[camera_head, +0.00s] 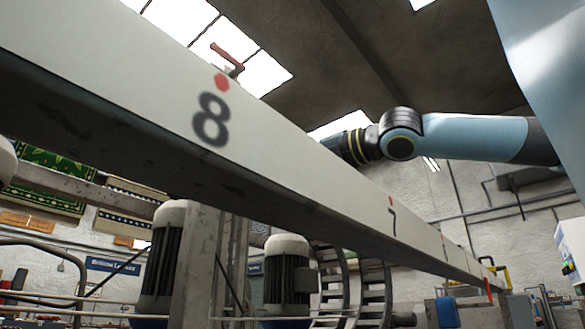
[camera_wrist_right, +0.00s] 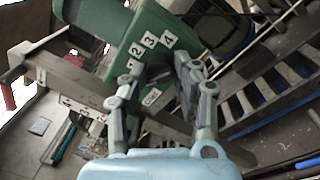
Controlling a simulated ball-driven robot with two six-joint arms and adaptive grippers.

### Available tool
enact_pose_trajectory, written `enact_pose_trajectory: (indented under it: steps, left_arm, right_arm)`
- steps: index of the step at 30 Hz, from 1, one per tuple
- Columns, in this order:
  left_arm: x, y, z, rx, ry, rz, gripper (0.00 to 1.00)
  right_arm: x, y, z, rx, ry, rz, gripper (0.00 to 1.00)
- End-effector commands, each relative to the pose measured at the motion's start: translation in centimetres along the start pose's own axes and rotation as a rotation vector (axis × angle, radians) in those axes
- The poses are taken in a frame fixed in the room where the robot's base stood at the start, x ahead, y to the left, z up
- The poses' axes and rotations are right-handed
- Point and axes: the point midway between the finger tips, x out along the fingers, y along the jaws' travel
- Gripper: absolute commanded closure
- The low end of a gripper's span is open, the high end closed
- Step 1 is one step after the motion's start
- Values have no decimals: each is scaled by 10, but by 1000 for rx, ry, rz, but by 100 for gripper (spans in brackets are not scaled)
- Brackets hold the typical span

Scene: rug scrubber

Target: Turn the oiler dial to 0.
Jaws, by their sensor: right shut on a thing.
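In the right wrist view, a green oiler box (camera_wrist_right: 105,25) fills the upper middle, tilted in the picture. White plates with dark numbers, among them 2, 3 and 4, sit on its face. My right gripper (camera_wrist_right: 160,74) is at this face, just below the numbers. Its fingers are shut on the dark oiler dial (camera_wrist_right: 159,70), which they mostly hide. I cannot tell which number the dial points to, and no 0 is readable. In the head view, my right arm reaches in from the right; its gripper is hidden behind a white beam. My left gripper is in neither view.
The long white beam (camera_head: 300,165), marked 8 and 7, crosses the head view, with a red-handled lever (camera_head: 228,60) on top. Motors (camera_head: 290,275) stand below it. In the right wrist view, a slatted metal frame (camera_wrist_right: 265,90) lies right of the gripper.

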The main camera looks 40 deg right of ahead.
Motion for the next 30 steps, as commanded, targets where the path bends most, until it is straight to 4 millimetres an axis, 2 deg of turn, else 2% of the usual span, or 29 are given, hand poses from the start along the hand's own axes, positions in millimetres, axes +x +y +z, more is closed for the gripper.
enact_pose_trajectory:
  steps: [10,26,27,30]
  left_arm:
    - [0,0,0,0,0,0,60]
    - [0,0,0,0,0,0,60]
    - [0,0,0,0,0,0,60]
    - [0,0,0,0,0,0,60]
  right_arm:
    - [1,-2,-4,-138,18,-4,100]
    - [1,-2,-3,-163,18,-5,100]
    - [1,-2,-3,-163,18,-5,68]
    - [0,-2,-3,-163,17,-4,55]
